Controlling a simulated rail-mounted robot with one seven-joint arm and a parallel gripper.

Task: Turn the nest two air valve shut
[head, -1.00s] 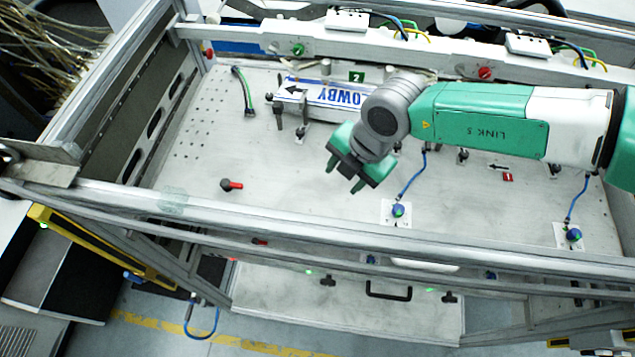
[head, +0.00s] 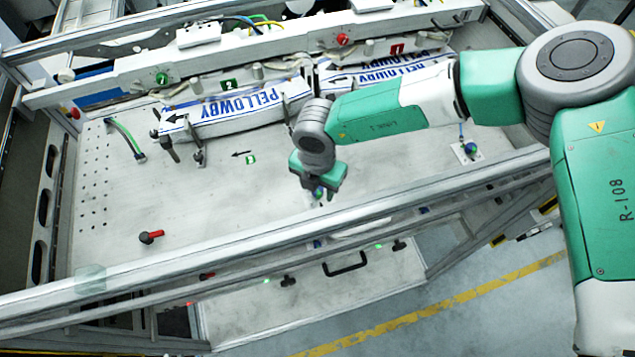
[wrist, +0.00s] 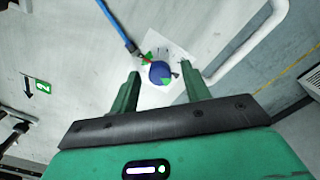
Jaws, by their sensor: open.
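The nest two air valve is a round blue knob (wrist: 158,75) with a green patch and a small grey pointer at its right. It sits on a white plate (wrist: 176,50) with green and red marks, and a blue hose (wrist: 115,22) runs in from the upper left. My gripper (wrist: 160,70) is open, with its fingertips on either side of the knob in the wrist view; I cannot tell whether they touch it. In the head view my gripper (head: 320,188) is over this valve and hides most of it. A green "2" marker (wrist: 42,87) lies to the left.
Another blue valve (head: 468,150) stands to the right, beyond my forearm. A red-tipped handle (head: 151,237) is at the front left. A metal rail (head: 250,240) crosses in front of the bench.

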